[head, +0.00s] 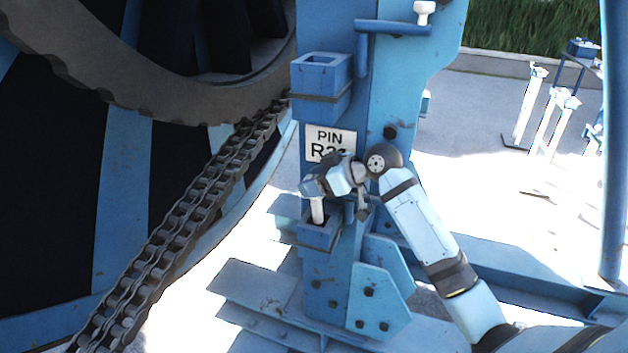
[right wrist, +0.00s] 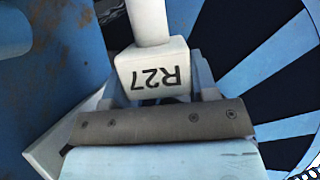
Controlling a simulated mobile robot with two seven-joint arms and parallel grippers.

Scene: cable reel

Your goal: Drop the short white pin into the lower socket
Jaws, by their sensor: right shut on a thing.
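The short white pin (head: 317,210) hangs upright below my right gripper (head: 318,190) in the head view. In the right wrist view its block-shaped head (right wrist: 155,72) carries the mark R27, and my right gripper (right wrist: 156,92) is shut on that head. The lower socket (head: 318,238) is a blue open-topped box on the blue post. The pin's lower end overlaps the socket's opening; I cannot tell how far it is inside. My left gripper is not in view.
An upper blue socket (head: 322,75) sits above a partly covered PIN sign (head: 330,140). Another white pin (head: 424,10) stands at a blue bracket (head: 395,27). A heavy chain (head: 180,225) and the large reel (head: 125,170) fill the left. Open ground lies to the right.

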